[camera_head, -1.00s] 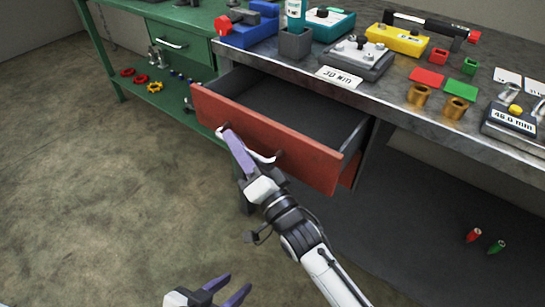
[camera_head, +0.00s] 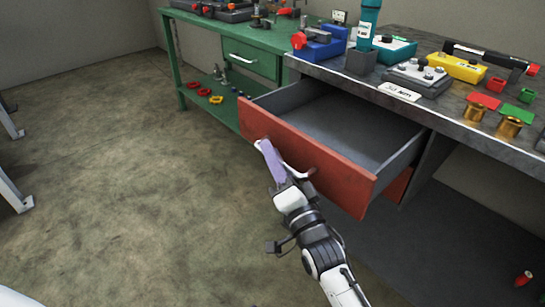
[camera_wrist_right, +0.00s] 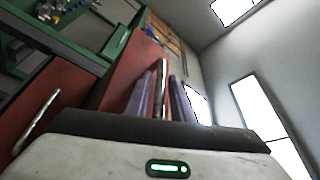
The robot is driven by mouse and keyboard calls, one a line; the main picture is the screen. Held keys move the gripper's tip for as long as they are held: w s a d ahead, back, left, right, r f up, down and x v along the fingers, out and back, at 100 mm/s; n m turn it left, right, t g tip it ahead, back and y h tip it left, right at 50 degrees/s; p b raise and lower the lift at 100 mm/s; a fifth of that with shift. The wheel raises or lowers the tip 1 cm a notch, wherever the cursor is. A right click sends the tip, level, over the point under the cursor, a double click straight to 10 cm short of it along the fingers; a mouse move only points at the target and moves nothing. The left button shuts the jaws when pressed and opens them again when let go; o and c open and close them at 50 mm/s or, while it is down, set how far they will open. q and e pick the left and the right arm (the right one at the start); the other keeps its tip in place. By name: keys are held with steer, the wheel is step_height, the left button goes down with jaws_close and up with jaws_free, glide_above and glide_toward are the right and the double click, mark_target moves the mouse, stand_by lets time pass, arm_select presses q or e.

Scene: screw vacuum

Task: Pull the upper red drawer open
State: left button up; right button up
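The upper red drawer (camera_head: 315,165) stands well out from under the metal workbench, and its grey inside looks empty. Its silver handle (camera_head: 296,172) is on the front face. My right gripper (camera_head: 268,160) is at the left part of this handle. In the right wrist view the handle (camera_wrist_right: 160,85) runs between the purple fingers of the gripper (camera_wrist_right: 162,100), which look closed around it. The lower red drawer (camera_head: 399,186) shows only a strip below in the head view; its handle (camera_wrist_right: 36,122) shows in the wrist view. My left gripper is out of view.
The workbench top (camera_head: 455,120) holds a blue vise (camera_head: 322,45), a yellow block (camera_head: 457,67) and other parts. A green bench (camera_head: 215,25) stands behind to the left. The concrete floor (camera_head: 130,190) left of the drawer is clear.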

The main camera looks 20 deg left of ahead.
steer(key=shift+o, duration=0.4)
steer(key=shift+s, duration=0.1)
steer(key=p+v, duration=0.2)
steer(key=v, duration=0.8)
steer(key=shift+d+p, duration=0.2)
steer(key=shift+p, duration=0.15)
